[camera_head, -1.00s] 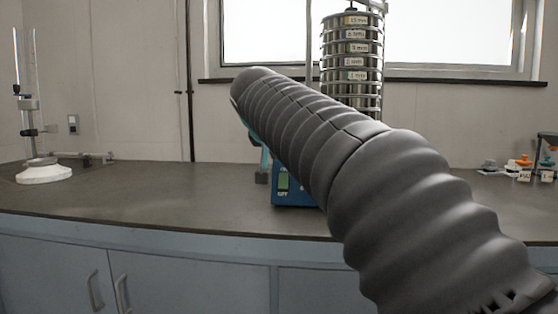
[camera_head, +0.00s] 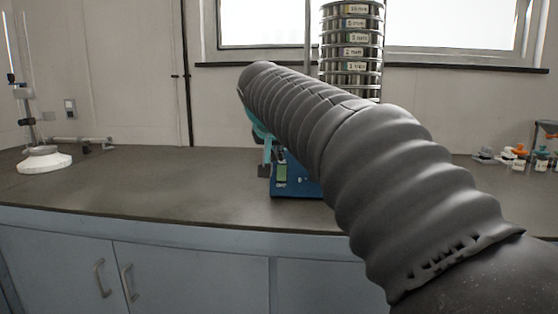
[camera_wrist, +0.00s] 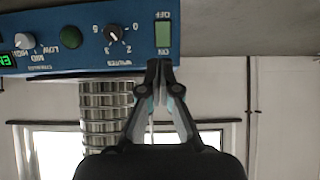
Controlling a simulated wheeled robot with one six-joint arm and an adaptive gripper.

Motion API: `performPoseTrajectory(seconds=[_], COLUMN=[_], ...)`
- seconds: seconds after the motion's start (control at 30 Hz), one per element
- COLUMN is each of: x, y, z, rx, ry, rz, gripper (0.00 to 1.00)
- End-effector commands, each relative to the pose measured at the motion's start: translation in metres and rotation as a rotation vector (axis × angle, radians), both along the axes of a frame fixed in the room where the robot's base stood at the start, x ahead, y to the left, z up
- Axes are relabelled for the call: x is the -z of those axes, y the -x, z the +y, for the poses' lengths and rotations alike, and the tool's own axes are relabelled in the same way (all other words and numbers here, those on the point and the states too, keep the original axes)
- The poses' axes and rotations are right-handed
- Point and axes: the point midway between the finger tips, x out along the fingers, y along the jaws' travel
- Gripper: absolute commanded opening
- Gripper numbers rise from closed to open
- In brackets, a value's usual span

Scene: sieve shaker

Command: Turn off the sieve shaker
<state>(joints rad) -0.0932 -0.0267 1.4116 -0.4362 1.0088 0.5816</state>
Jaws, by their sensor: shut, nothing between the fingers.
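The sieve shaker has a stack of steel sieves (camera_head: 350,52) on a blue base (camera_head: 297,186), partly hidden behind my arm in the head view. The wrist view shows its blue control panel (camera_wrist: 92,38) upside down. A green switch (camera_wrist: 163,37) there has "OFF" on its upper side and "ON" on its lower side in the picture. My gripper (camera_wrist: 159,64) is shut and empty, its tips just below the switch in the picture, by the "ON" label. I cannot tell whether they touch the panel. In the head view the gripper is mostly hidden by my arm.
A white-based stand (camera_head: 44,161) is at the bench's left. Small bottles (camera_head: 519,153) stand at the right. The bench (camera_head: 150,185) between is mostly clear.

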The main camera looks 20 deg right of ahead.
Motion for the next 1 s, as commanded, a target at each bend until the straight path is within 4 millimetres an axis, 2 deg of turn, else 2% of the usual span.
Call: performPoseTrajectory(seconds=[0.6, 0.8, 1.0], x=[0.070, 0.081, 0.083], y=[-0.074, -0.086, -0.089], z=[-0.032, -0.037, -0.038], rx=[0.001, 0.000, -0.001], ry=[0.000, 0.000, 0.000], rz=[0.002, 0.000, -0.001], gripper=[0.00, 0.00, 0.00])
